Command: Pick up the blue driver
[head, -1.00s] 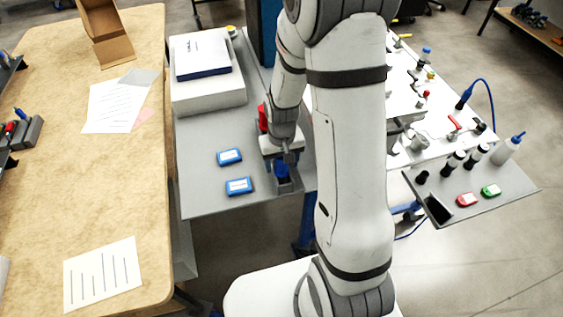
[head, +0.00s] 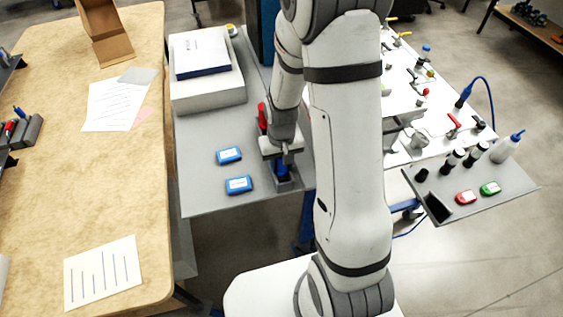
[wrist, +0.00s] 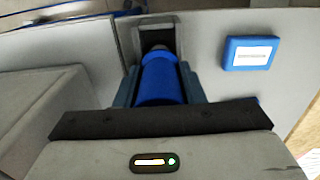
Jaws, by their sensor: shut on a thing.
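The blue driver (wrist: 160,80) stands in the wrist view between the two fingers of my gripper (wrist: 158,92), which is shut on it. In the head view the driver (head: 282,168) shows as a small blue patch below my gripper (head: 282,160), at the small grey holder (head: 287,184) near the front edge of the grey table. The grey end of the driver points at the holder's dark slot in the wrist view. I cannot tell whether the driver is still seated in the holder.
Two blue boxes (head: 229,155) (head: 239,185) lie left of the holder on the grey table (head: 205,200). A white case (head: 207,92) stands behind them. A wooden table (head: 60,200) is on the left. A side shelf (head: 500,200) on the right carries bottles and small boxes.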

